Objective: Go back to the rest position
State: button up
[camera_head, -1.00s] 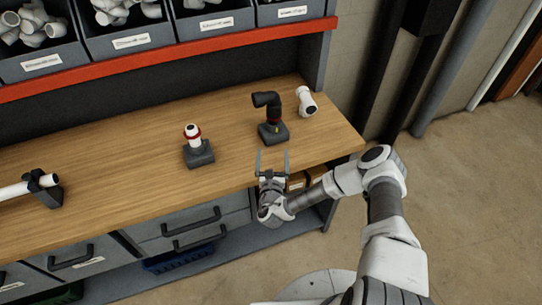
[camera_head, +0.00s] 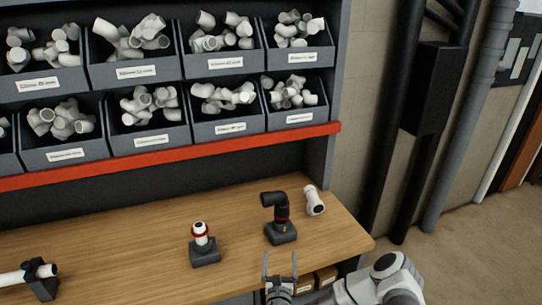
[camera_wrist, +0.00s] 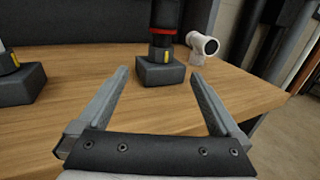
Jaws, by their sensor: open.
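My gripper (camera_head: 280,266) is open and empty at the front edge of the wooden workbench (camera_head: 130,252), low in the head view. In the wrist view its two fingers (camera_wrist: 160,85) stand apart with nothing between them. Beyond them is a dark grey block (camera_wrist: 160,72) carrying a black elbow fitting with a red ring; in the head view the elbow (camera_head: 275,199) stands upright on its block (camera_head: 281,234). A white fitting (camera_head: 315,200) lies behind it to the right, apart from the gripper.
A white, red-ringed fitting (camera_head: 201,235) stands on another block (camera_head: 205,252) to the left. A white pipe (camera_head: 12,277) rests in a black holder (camera_head: 41,280). Bins of white fittings (camera_head: 145,110) line shelves above a red rail (camera_head: 170,163). Dark pipes (camera_head: 385,150) run along the right wall.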

jog(key=a+r+n+y+b, duration=0.1)
jog(key=a+r+n+y, duration=0.45)
jog(key=r+y, duration=0.3)
jog(key=a+r+n+y+b, duration=0.1)
jog(key=a+r+n+y, duration=0.5)
jog(key=r, duration=0.4)
jog(key=s+a+r+n+g+y+b, duration=0.1)
jog(key=s+a+r+n+g+y, duration=0.15)
jog(key=s+r+n+g, duration=0.4)
jog(key=s+a+r+n+g+y, duration=0.2)
jog(key=s+r+n+g+y, duration=0.15)
jog(key=s+n+g, duration=0.5)
jog(key=s+d+n+g+h+b, duration=0.2)
jog(key=s+d+n+g+h, duration=0.4)
jog(key=s+n+h, duration=0.4)
jog(key=s+d+r+t+h, duration=0.1)
jog(key=s+d+t+h, duration=0.1)
jog(key=d, duration=0.4)
jog(key=s+d+r+t+h+b, duration=0.1)
jog(key=s+d+r+t+h, duration=0.1)
jog(key=d, duration=0.5)
jog(key=s+d+r+t+h+b, duration=0.1)
jog(key=s+d+t+h, duration=0.3)
jog(key=d+h, duration=0.1)
jog(key=shift+s+d+r, duration=0.25)
jog(key=shift+s+d, duration=0.05)
jog(key=shift+d, duration=0.5)
